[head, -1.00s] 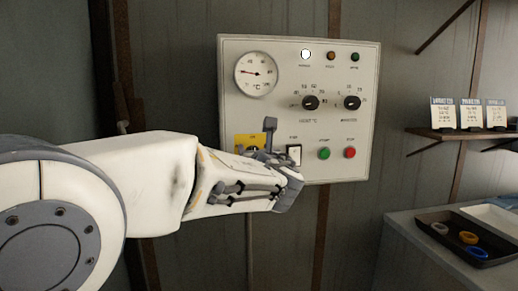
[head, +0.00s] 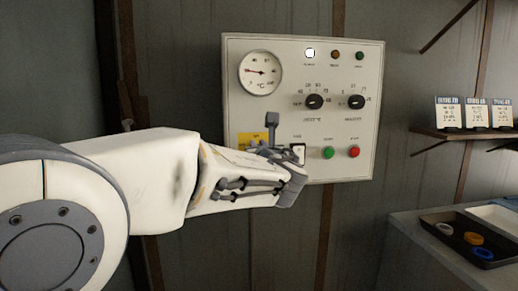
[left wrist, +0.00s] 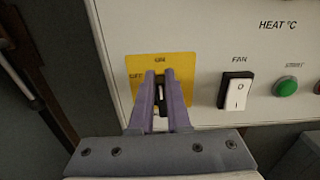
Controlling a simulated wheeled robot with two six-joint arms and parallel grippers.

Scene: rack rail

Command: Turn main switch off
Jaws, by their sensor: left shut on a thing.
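The main switch has a yellow plate (left wrist: 183,67) with ON printed at its top and smaller lettering at its left. The plate also shows in the head view (head: 247,138), partly behind my gripper. My left gripper (left wrist: 161,76) is shut on the switch handle (left wrist: 159,95), a dark piece between the two fingers. The handle appears roughly upright below the ON mark; most of it is hidden by the fingers. In the head view, my left gripper (head: 272,135) is at the lower left of the grey control panel (head: 350,75). My right gripper is not in view.
A white fan rocker switch (left wrist: 237,91) sits just right of the yellow plate. Green (head: 328,152) and red (head: 354,152) buttons are farther right. A white lamp (head: 310,53) is lit. A shelf with cards (head: 476,114) and a bench with a tray (head: 455,250) are at right.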

